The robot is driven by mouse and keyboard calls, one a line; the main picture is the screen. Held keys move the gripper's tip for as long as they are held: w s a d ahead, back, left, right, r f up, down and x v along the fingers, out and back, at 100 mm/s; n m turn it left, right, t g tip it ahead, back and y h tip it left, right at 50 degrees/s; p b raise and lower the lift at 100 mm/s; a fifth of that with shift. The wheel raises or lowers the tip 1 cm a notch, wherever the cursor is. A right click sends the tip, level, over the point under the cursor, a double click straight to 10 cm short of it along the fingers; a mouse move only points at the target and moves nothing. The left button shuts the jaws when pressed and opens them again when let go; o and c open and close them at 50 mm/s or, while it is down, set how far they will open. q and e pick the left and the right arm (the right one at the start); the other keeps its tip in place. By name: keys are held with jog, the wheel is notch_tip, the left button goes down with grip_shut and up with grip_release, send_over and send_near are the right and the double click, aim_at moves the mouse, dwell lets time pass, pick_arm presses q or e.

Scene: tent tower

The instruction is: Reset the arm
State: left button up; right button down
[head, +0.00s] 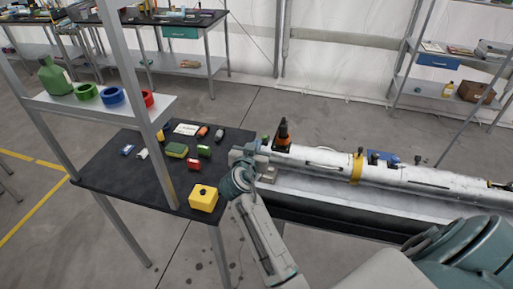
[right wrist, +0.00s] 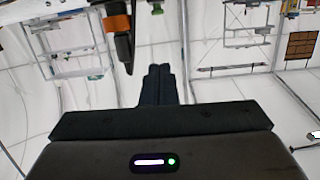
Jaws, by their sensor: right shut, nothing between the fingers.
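My right arm reaches up from the bottom of the head view. Its gripper (head: 249,151) is over the right edge of the black table (head: 105,172), beside the near end of a long white tube (head: 330,160). In the right wrist view the two dark fingers (right wrist: 158,82) are together, with nothing between them. An upright black and orange tool (head: 283,133) stands just right of the gripper in the head view. It also shows in the right wrist view (right wrist: 117,22), left of the fingers. My left gripper is out of view.
A yellow box (head: 203,198) sits at the table's front corner, with several small items behind it. A shelf (head: 70,103) above holds a green jug (head: 54,76) and coloured rings. Metal posts frame the left side. Open floor lies in front.

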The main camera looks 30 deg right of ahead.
jog(key=s+f+n+g+y, duration=0.25)
jog(key=s+f, duration=0.35)
jog(key=s, duration=0.3)
jog(key=s+f+n+g+y, duration=0.1)
jog(key=s+f+n+y, duration=0.15)
jog(key=s+f, duration=0.4)
jog(key=s+a+n+g+y, duration=0.2)
jog(key=s+a+n+y, duration=0.15)
jog(key=s, duration=0.65)
jog(key=s+a+n+g+y, duration=0.2)
jog(key=s+a, duration=0.2)
jog(key=s, duration=0.7)
jog(key=w+d+f+g+b, duration=0.1)
jog(key=d+f+b, duration=0.15)
jog(key=f, duration=1.45)
jog(key=d+f+b, duration=0.1)
jog(key=f+b, duration=0.2)
jog(key=f, duration=1.5)
pick_arm(q)
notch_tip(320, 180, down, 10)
jog(key=b, duration=0.4)
jog(key=shift+b, duration=0.3)
pick_arm(e)
jog(key=s+f, duration=0.9)
jog(key=f, duration=0.3)
jog(key=s+f+g, duration=0.1)
jog(key=s+f, duration=0.8)
jog(key=f, duration=0.4)
jog(key=shift+s+d, duration=0.4)
jog(key=shift+d, duration=0.05)
